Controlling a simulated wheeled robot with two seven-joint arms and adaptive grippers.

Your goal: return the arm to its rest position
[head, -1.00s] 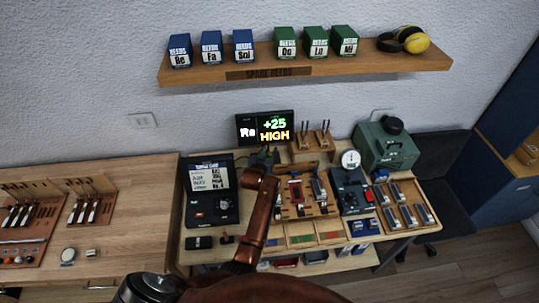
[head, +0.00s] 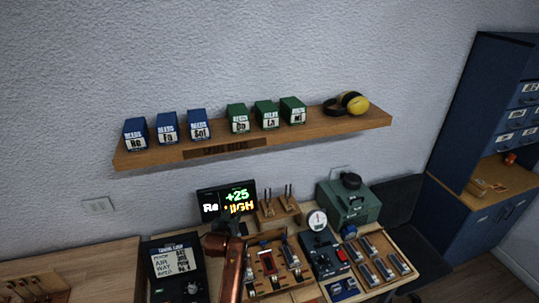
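My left arm, copper-coloured, comes up from the bottom edge. My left gripper (head: 224,236) is a small dark shape at its end, in front of the lower part of the tuner display. Its fingers are too dark and small to tell whether they are open or shut. The tuner display (head: 208,197) reads "Re", "+25" and a partly covered "HIGH". My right gripper is not in view.
A wall shelf (head: 255,141) carries reed boxes and yellow earmuffs (head: 353,102). A blue cabinet (head: 452,150) stands at right.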

